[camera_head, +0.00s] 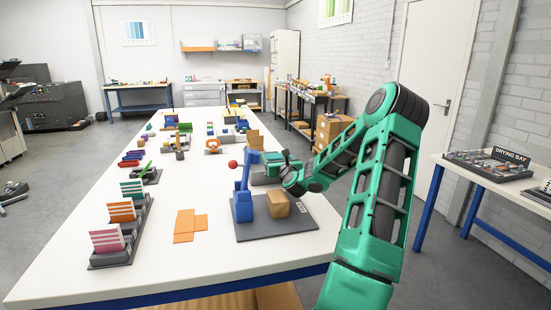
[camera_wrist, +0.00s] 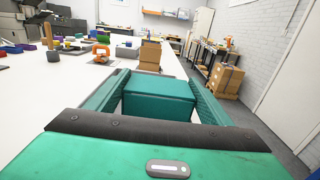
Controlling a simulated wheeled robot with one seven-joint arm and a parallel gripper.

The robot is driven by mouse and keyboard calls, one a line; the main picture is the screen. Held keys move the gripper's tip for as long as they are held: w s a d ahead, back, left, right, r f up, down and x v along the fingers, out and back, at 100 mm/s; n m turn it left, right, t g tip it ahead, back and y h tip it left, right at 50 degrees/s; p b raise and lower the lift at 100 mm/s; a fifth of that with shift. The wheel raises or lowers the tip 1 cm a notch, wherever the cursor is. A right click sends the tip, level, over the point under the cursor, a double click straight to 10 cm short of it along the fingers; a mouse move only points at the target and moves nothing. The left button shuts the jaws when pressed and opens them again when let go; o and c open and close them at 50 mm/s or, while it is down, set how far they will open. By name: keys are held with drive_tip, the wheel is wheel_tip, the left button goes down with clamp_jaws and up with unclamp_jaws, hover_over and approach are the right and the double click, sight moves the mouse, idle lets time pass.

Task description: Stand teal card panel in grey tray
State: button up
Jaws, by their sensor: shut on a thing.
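My gripper (camera_wrist: 158,92) is shut on a teal block (camera_wrist: 158,100), which fills the gap between its two fingers. Only its top and near face show, so I cannot tell whether it is a card panel. In the head view my gripper (camera_head: 264,172) is over the right side of the white table, partly hidden behind a blue post. A dark grey stepped rack (camera_head: 100,262) at the left holds upright striped cards: pink (camera_head: 107,240), orange (camera_head: 122,211) and teal (camera_head: 132,189). I cannot tell whether this rack is the grey tray.
Close to my gripper stand the blue post (camera_head: 243,205) and a tan block (camera_head: 278,204) on a dark plate (camera_head: 262,231). Flat orange pieces (camera_head: 188,224) lie left of it. A cardboard box (camera_wrist: 150,54) is beyond my fingers. A drying bay tray (camera_head: 490,163) is on the right table.

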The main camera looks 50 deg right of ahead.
drive_tip(key=shift+f, duration=0.3)
drive_tip(key=o, duration=1)
drive_tip(key=shift+r, duration=0.6)
drive_tip(key=v, duration=1.2)
